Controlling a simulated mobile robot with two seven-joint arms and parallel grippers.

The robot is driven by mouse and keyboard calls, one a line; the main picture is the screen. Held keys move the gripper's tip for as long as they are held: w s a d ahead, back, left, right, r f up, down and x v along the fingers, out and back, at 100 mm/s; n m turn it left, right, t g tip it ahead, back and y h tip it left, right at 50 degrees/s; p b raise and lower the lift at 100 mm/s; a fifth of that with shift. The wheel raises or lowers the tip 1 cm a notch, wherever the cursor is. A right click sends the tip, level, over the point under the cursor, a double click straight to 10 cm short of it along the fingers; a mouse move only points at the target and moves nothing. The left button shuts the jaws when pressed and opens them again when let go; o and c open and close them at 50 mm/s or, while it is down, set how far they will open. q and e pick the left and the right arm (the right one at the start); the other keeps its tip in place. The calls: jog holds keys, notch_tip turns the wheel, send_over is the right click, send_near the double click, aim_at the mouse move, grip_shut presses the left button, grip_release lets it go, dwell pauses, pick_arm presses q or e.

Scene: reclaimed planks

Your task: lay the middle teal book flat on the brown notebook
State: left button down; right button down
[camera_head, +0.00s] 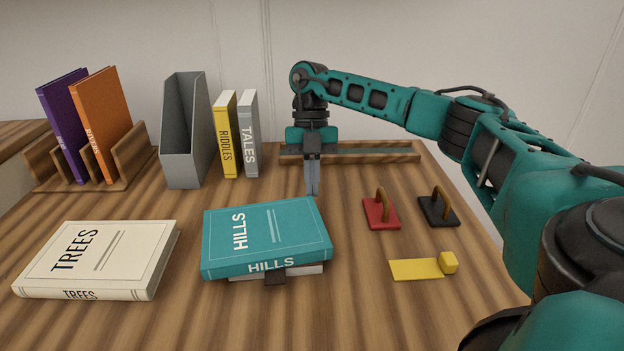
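The teal book (265,228), marked HILLS, lies flat in the middle of the table with its spine toward me. It rests on something lower, of which a pale edge (308,269) and a dark piece (275,278) show under its front. The rest of that lower thing is hidden, so I cannot tell its cover colour. My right gripper (312,192) points down just behind the teal book's far right edge. Its fingers look narrow and overlap from here, so their gap is not visible. I cannot tell whether they touch the book. My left gripper is not in view.
A cream TREES book (98,258) lies at left. Behind stand a rack (130,152) with purple and orange books, a grey file holder (188,140), and yellow and grey books. A wooden tray (375,156), red and black handled blocks, and a yellow piece (415,269) are at right.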

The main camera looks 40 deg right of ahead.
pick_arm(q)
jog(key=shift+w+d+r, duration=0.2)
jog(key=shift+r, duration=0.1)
pick_arm(e)
jog(key=shift+f, duration=0.2)
jog(key=shift+s+a, duration=0.1)
pick_arm(q)
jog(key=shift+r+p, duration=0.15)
jog(key=shift+p, duration=0.25)
pick_arm(e)
jog(key=shift+s+a, duration=0.4)
jog(key=shift+s, duration=0.05)
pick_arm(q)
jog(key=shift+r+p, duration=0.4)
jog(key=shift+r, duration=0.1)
pick_arm(e)
jog(key=shift+s+a, duration=0.5)
jog(key=shift+s, duration=0.1)
jog(key=shift+w+d, duration=0.6)
jog(key=shift+w, duration=0.2)
jog(key=shift+w+d+p, duration=0.35)
jog(key=shift+w+d, duration=0.35)
jog(key=shift+w, duration=0.05)
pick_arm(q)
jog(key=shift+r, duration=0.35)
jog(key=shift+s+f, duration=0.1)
